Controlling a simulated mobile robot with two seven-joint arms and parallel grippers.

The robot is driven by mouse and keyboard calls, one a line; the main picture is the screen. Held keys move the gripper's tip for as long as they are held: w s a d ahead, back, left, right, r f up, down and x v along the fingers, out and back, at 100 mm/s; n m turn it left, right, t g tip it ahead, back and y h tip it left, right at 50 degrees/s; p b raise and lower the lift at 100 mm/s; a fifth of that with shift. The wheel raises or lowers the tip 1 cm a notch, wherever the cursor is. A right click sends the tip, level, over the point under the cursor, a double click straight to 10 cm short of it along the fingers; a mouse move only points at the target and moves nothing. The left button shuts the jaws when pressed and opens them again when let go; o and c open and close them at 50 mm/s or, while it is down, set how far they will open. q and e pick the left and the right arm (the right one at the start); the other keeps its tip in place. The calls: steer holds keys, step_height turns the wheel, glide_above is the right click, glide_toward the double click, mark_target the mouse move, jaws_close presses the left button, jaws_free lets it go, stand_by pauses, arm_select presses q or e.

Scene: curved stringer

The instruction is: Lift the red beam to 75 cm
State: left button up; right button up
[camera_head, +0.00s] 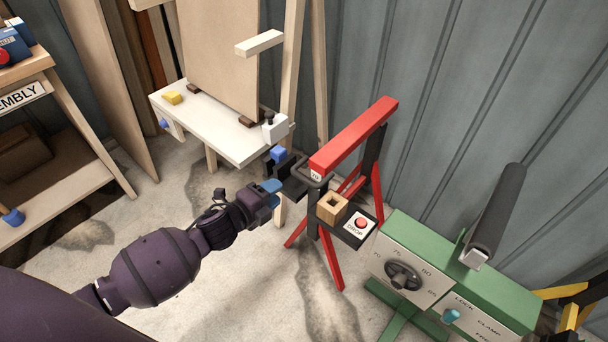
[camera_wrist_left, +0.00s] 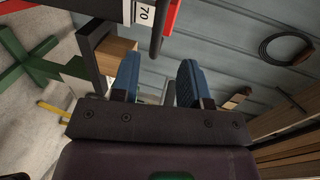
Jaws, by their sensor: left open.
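The red beam (camera_head: 355,135) lies along the top of a red trestle with splayed legs and a dark post. A white tag on its near end reads 70 in the left wrist view (camera_wrist_left: 145,13); the beam is mostly cut off there. A black bent handle (camera_head: 313,177) sticks out just under that end. My left gripper (camera_head: 272,186), with blue fingertips, is open and empty, just left of the handle and apart from the beam. In the left wrist view its fingers (camera_wrist_left: 158,80) stand apart, with a dark bar above them. My right gripper is out of view.
A wooden block (camera_head: 332,208) and a red DROP button (camera_head: 361,223) sit on the trestle's small shelf. A green machine (camera_head: 440,270) with a dial stands right. An easel with a white ledge (camera_head: 220,125) is behind my gripper. Bare floor lies below.

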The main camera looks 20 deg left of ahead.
mark_target(298, 177)
arm_select(q)
steer(key=b+x, duration=0.2)
steer(key=x, duration=0.8)
steer(key=shift+s+f, duration=0.1)
steer(key=shift+f, duration=0.1)
steer(key=shift+w+d, duration=0.1)
steer(key=shift+w, duration=0.1)
steer(key=shift+r, duration=0.1)
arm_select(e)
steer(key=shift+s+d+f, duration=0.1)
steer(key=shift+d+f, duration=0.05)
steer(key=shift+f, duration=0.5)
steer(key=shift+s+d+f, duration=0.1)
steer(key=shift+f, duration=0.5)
arm_select(q)
steer(key=shift+c, duration=0.3)
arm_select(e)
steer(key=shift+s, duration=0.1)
arm_select(q)
jaws_close()
